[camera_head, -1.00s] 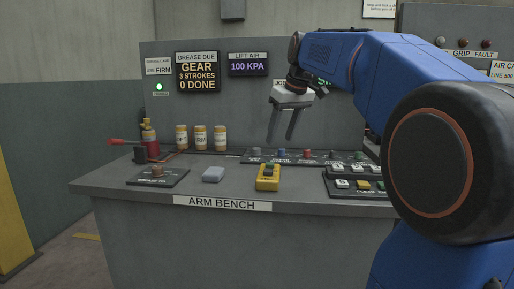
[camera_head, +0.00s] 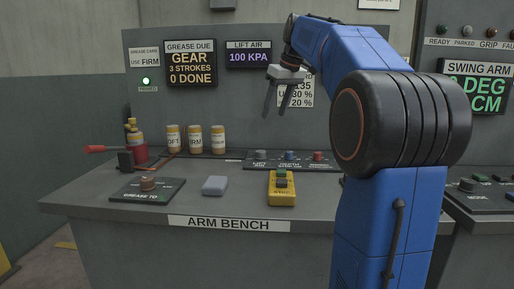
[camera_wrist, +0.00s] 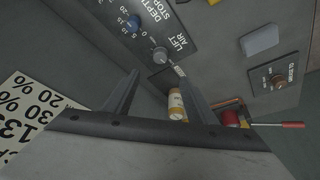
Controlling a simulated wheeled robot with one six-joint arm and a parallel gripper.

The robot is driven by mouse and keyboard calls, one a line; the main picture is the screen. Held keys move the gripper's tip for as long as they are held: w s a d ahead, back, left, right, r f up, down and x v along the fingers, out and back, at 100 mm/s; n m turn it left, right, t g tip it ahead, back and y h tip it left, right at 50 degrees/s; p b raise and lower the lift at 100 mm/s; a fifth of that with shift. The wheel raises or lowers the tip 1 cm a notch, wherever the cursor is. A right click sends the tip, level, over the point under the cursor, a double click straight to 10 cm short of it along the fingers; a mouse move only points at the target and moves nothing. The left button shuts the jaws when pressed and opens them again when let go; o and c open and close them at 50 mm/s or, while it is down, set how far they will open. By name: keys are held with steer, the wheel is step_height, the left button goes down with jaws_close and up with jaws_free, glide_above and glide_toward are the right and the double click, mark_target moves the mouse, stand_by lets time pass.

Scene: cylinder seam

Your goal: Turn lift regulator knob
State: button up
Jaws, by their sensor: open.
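The lift air knob (camera_head: 262,155) is a small grey knob at the left end of a dark control strip (camera_head: 300,167) along the back of the bench. In the wrist view the grey knob (camera_wrist: 160,55) sits beside the "LIFT AIR" lettering, just beyond my fingertips. My gripper (camera_head: 275,111) is open and empty, pointing down above the strip and apart from the knob. Its two fingers also show in the wrist view (camera_wrist: 159,74). The lift air display (camera_head: 248,55) reads 100 KPA.
A blue knob (camera_head: 289,155) and a red knob (camera_head: 318,156) stand right of the grey one. Several jars (camera_head: 195,139) stand to the left. A yellow box (camera_head: 282,198), a grey block (camera_head: 215,185) and a grease dial (camera_head: 148,184) occupy the front. My arm hides the bench's right part.

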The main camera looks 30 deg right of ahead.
mark_target(261, 151)
steer(key=x, duration=1.7)
steer(key=shift+s+f, duration=0.1)
steer(key=c, duration=1)
